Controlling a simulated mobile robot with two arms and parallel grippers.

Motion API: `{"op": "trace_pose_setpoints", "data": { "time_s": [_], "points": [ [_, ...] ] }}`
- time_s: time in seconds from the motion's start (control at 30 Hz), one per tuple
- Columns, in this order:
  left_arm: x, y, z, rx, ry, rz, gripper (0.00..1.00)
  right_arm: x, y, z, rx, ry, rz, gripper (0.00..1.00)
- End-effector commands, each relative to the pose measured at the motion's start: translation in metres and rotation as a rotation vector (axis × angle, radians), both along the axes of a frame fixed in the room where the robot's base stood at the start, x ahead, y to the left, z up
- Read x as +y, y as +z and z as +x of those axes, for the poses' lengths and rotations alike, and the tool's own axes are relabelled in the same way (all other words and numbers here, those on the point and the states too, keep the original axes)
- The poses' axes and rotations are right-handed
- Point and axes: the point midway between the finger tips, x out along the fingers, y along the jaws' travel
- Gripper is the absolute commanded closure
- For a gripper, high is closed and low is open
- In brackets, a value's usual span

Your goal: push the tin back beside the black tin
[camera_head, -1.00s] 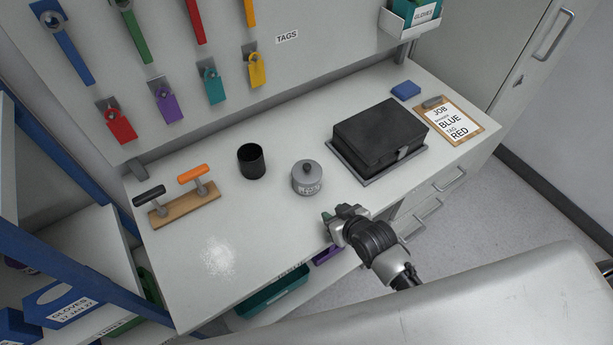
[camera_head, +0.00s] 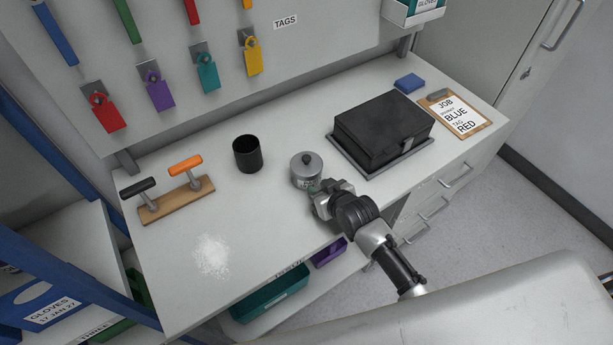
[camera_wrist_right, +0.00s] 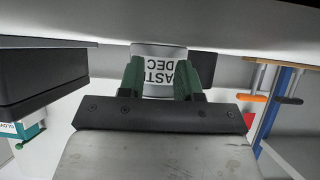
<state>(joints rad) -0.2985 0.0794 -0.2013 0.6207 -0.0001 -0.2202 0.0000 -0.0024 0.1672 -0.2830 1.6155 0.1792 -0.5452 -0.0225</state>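The grey lidded tin (camera_head: 305,165) with a dark knob stands upright on the bench, right of the open-topped black tin (camera_head: 247,154) and apart from it. My right gripper (camera_head: 317,194) is at the grey tin's near side, low over the bench front. In the right wrist view its two green fingers (camera_wrist_right: 160,80) are spread, with the labelled face of the grey tin (camera_wrist_right: 158,62) just beyond them. I cannot tell whether they touch it. Part of the black tin (camera_wrist_right: 203,66) shows behind the right-hand finger. My left gripper is not in view.
A black box on a tray (camera_head: 382,132) is to the right. A wooden rack (camera_head: 176,207) with black and orange handles is left. White powder (camera_head: 211,255) lies at front left. A clipboard (camera_head: 456,118) and blue block (camera_head: 408,81) are far right.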

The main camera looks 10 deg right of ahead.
Motion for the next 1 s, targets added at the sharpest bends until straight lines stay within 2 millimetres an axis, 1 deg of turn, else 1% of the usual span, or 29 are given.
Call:
{"op": "trace_pose_setpoints", "data": {
  "time_s": [0.33,1.0],
  "points": [
    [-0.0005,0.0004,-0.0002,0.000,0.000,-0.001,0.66,0.0001,0.0004,0.0005,0.000,0.000,0.000,0.66],
    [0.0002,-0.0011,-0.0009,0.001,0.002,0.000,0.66,0.0026,0.0006,0.0083,-0.001,0.000,0.000,0.66]
  ]
}}
